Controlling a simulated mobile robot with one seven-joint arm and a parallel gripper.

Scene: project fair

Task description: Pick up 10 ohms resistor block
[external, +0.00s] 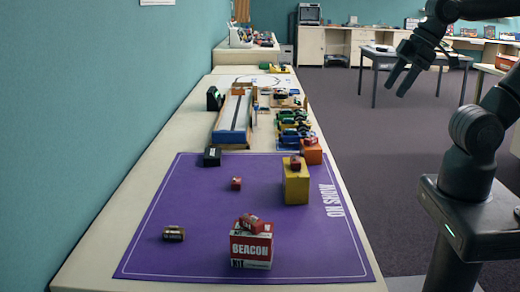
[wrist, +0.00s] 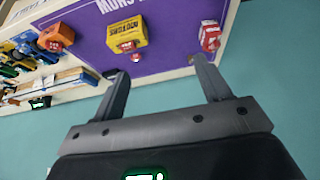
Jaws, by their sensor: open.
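My gripper (external: 396,88) is open and empty, raised to the right of the table, over the floor. Its two fingers also show apart in the wrist view (wrist: 160,68). Several small blocks are on or above the purple mat (external: 205,215): a red block (external: 236,183) at its middle, a dark brown block (external: 173,234) at the front left, a red block (external: 250,223) on the BEACON box (external: 251,250), and a red block (external: 295,162) on the yellow box (external: 297,187). Their labels are too small to read, so I cannot tell which is the 10 ohms resistor block.
A dark box (external: 212,157) stands at the mat's back left edge. An orange box (external: 312,155) with a small red block on top stands at the back right. A blue-and-grey track (external: 233,115) and several toy cars lie behind. A teal wall borders the table's left.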

